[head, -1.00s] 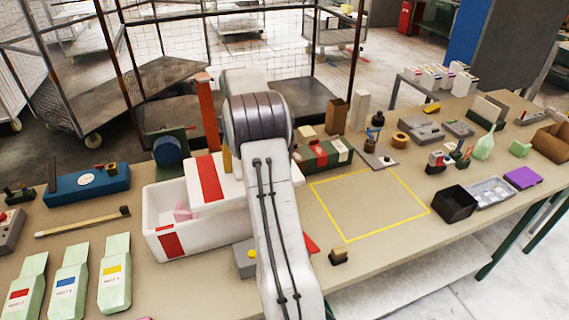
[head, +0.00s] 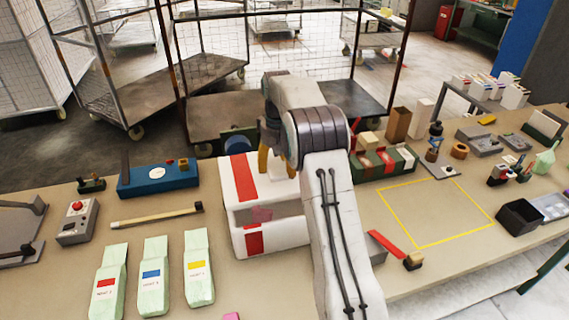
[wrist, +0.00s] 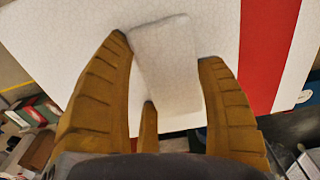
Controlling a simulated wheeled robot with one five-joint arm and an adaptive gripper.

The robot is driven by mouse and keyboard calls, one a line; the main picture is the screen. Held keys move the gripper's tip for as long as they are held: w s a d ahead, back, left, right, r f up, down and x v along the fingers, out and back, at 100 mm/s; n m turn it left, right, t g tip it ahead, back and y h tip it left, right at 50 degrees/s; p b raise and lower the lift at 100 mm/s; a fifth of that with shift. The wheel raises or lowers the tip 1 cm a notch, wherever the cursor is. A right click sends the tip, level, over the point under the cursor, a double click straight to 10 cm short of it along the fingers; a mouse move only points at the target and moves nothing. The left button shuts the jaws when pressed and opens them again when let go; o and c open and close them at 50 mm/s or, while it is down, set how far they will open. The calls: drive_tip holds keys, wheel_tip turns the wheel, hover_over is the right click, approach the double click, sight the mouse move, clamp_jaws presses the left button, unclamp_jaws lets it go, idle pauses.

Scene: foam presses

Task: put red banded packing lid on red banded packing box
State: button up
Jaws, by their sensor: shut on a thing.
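The white packing lid (head: 244,178) with its red band is over the white red-banded packing box (head: 262,235) in the head view. My gripper (head: 277,168) is shut on the lid's raised white handle from above. The wrist view shows the handle (wrist: 165,62) between my yellow fingers, with the lid's red band (wrist: 268,50) to the right. The lid lines up roughly with the box, but a gap remains at the front, and something pink (head: 262,214) shows inside. My arm hides the right side of both.
A long wooden stick (head: 155,215) lies left of the box. A blue device (head: 158,178) is behind it. A green divided tray (head: 383,163) stands right of my arm, near a clear yellow-outlined area (head: 435,210).

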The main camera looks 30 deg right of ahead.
drive_tip(key=shift+f, duration=1.2)
drive_tip(key=shift+f+b, duration=1.65)
drive_tip(key=shift+f, duration=1.15)
drive_tip(key=o, duration=1.1)
drive_tip(key=shift+o, duration=0.2)
